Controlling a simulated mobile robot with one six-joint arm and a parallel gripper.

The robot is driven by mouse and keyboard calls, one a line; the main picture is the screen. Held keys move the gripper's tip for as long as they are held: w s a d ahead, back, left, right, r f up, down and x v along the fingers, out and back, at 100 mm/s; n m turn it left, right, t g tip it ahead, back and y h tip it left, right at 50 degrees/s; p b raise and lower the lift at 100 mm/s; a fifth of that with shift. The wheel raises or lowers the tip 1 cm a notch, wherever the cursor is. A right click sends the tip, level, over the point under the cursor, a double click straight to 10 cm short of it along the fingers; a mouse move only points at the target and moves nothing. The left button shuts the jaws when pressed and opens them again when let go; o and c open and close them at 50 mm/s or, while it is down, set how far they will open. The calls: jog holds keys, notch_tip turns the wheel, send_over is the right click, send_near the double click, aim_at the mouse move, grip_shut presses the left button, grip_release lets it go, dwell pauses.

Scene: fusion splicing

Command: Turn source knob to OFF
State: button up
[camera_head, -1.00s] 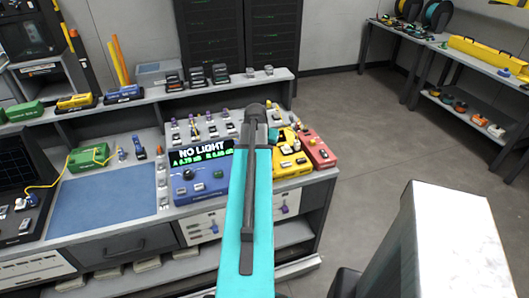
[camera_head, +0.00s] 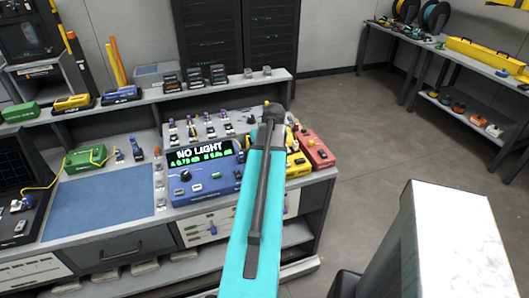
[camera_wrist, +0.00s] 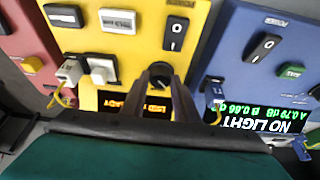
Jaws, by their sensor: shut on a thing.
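The yellow source box (camera_wrist: 135,45) fills the middle of the wrist view, seen upside down. It has a black rocker switch (camera_wrist: 176,33), an orange lit display (camera_wrist: 135,104) and a dark round knob (camera_wrist: 160,72). My gripper (camera_wrist: 167,85) is shut on this knob, with its dark fingers at the knob's sides. The knob's pointer and position marks are too small or covered to read. In the head view the yellow box (camera_head: 298,164) is partly behind my teal arm, which hides the knob and gripper.
A blue meter (camera_head: 207,186) reading "NO LIGHT" stands left of the yellow box, and a red box (camera_head: 317,150) stands right. A white connector (camera_wrist: 70,72) with a yellow cable plugs into the yellow box. A blue mat (camera_head: 105,203) lies on the bench further left.

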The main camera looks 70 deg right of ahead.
jog(key=shift+s, duration=0.1)
dwell(0.3)
jog(key=o, duration=1.1)
jog(key=shift+c, duration=0.2)
jog(key=shift+r, duration=0.15)
jog(key=b+v, duration=0.2)
jog(key=v, duration=1.1)
jog(key=shift+r, duration=0.2)
jog(key=shift+s, duration=0.1)
